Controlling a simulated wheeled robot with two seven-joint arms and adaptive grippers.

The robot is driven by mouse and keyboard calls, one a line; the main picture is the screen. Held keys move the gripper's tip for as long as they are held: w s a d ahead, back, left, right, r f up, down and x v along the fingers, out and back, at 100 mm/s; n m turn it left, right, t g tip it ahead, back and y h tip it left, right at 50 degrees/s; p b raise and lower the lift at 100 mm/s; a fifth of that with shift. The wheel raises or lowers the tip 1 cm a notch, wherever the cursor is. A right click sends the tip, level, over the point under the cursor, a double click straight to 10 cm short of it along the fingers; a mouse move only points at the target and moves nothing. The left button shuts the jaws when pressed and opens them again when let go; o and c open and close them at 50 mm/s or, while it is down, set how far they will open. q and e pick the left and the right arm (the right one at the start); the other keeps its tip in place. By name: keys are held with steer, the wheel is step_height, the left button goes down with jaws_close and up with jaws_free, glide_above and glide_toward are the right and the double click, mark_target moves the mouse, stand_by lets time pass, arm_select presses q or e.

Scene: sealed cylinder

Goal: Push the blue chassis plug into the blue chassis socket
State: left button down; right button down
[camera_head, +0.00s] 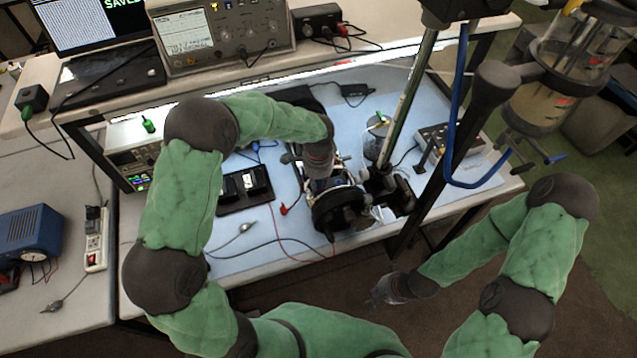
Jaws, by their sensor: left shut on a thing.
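My left arm reaches over the blue bench mat, and its gripper (322,172) points down at a dark, round apparatus with metal parts (343,208). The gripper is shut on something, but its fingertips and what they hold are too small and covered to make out. I cannot pick out the blue chassis plug or the blue chassis socket with certainty. My right gripper (378,294) hangs low in front of the bench, over the dark floor, away from the apparatus. It holds nothing that I can see, and its finger opening is too small to judge.
A grey pole (409,98) and a blue hose (455,110) rise right of the apparatus. A clear cylinder (575,55) stands at upper right. A black box (245,190) and red and black leads lie on the mat (235,262). An oscilloscope (222,38) stands on the shelf.

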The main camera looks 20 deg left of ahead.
arm_select(q)
steer(key=shift+r, duration=0.1)
